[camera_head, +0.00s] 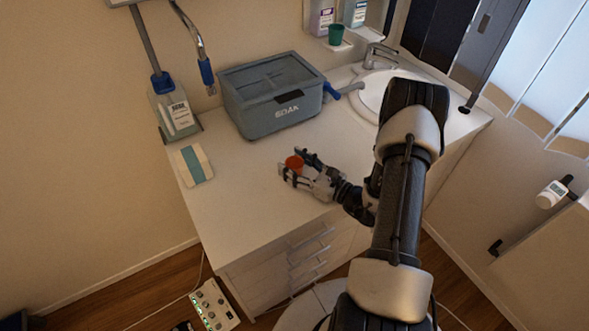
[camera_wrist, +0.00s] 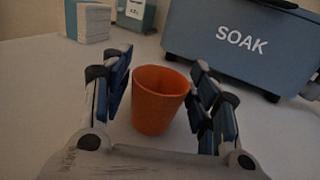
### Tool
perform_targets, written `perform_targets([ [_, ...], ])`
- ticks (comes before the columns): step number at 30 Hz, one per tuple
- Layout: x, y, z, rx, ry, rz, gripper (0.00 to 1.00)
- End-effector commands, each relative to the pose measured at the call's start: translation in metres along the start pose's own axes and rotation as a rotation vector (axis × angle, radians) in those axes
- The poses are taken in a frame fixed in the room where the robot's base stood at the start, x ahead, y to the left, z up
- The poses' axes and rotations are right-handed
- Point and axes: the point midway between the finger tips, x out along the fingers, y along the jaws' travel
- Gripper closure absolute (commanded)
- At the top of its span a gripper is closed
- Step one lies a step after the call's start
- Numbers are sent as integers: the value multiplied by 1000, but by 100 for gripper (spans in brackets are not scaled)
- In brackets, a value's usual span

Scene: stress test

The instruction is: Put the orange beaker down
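The orange beaker (camera_wrist: 160,101) stands upright, mouth up, between the two fingers of my gripper (camera_wrist: 160,88) in the wrist view. The fingers are closed in on it from both sides; the right finger slightly overlaps its edge, and only a sliver shows at the left. In the head view the beaker (camera_head: 294,162) shows as a small orange-red round between the fingers of my gripper (camera_head: 294,166), over the front middle of the white counter (camera_head: 235,205). I cannot tell whether its base touches the counter.
A grey-blue SOAK box (camera_head: 272,95) stands behind my gripper. A sink (camera_head: 373,92) is at the back right.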

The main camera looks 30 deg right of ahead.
Motion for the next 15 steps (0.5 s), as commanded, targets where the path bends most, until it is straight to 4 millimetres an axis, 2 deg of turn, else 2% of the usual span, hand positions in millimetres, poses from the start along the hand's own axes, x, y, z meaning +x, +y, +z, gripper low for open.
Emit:
perform_targets([
  [2, 0, 0, 0, 0, 0, 0, 54],
  [15, 0, 0, 0, 0, 0, 0, 82],
])
